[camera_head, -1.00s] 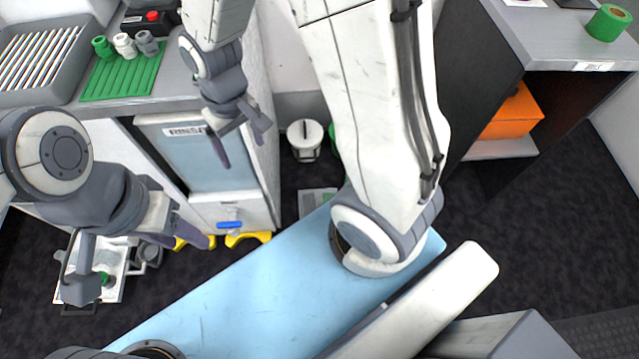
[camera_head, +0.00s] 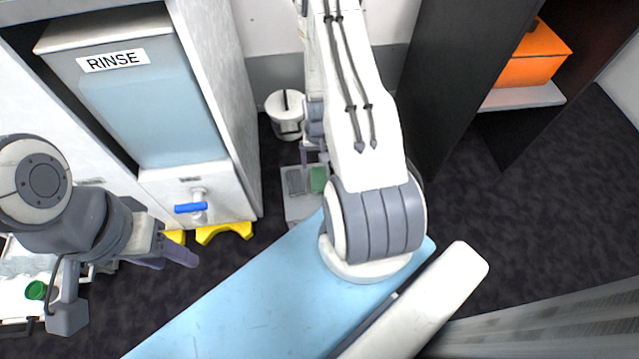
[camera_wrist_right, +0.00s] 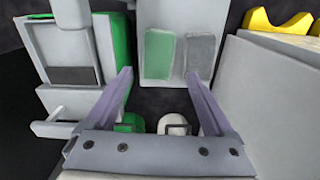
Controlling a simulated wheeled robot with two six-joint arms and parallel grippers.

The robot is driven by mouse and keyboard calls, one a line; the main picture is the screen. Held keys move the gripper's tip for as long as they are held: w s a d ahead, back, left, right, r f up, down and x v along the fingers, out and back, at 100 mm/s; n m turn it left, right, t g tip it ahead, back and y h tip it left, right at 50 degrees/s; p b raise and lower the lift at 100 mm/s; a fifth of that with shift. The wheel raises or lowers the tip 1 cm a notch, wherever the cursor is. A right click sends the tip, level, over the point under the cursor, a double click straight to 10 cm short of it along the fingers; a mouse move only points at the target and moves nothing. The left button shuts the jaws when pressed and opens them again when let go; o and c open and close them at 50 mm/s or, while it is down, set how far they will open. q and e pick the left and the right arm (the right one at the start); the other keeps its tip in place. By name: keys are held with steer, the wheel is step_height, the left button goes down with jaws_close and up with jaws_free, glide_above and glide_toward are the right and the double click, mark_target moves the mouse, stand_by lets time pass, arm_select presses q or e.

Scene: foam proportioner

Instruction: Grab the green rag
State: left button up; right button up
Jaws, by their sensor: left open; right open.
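The green rag (camera_head: 318,178) lies flat on a light grey panel (camera_head: 298,206) low near the floor, beside a dark grey rag. In the right wrist view the green rag (camera_wrist_right: 159,53) is the left one of the pair, just beyond and between my fingertips. My right gripper (camera_wrist_right: 159,77) is open and empty, apart from the rag. In the head view the right gripper (camera_head: 312,152) is partly hidden by its own arm. My left gripper (camera_head: 170,257) is open and empty at the left, far from the rag.
A white bucket (camera_head: 285,112) stands behind the panel. The rinse tank (camera_head: 135,95) with a blue-handled valve (camera_head: 190,208) is at left, with yellow feet (camera_head: 224,232) below. An orange box (camera_head: 530,58) sits on a shelf at right. A green-and-white unit (camera_wrist_right: 70,60) flanks the gripper.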

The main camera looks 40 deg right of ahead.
mark_target(318, 169)
step_height(318, 169, down, 4)
steer(key=shift+f+b, duration=0.1)
steer(key=shift+b, duration=1.1)
step_height(318, 169, down, 5)
steer(key=b, duration=0.5)
steer(key=shift+d, duration=0.15)
steer(key=shift+r, duration=0.2)
steer(key=shift+c, duration=0.3)
steer(key=c, duration=1.1)
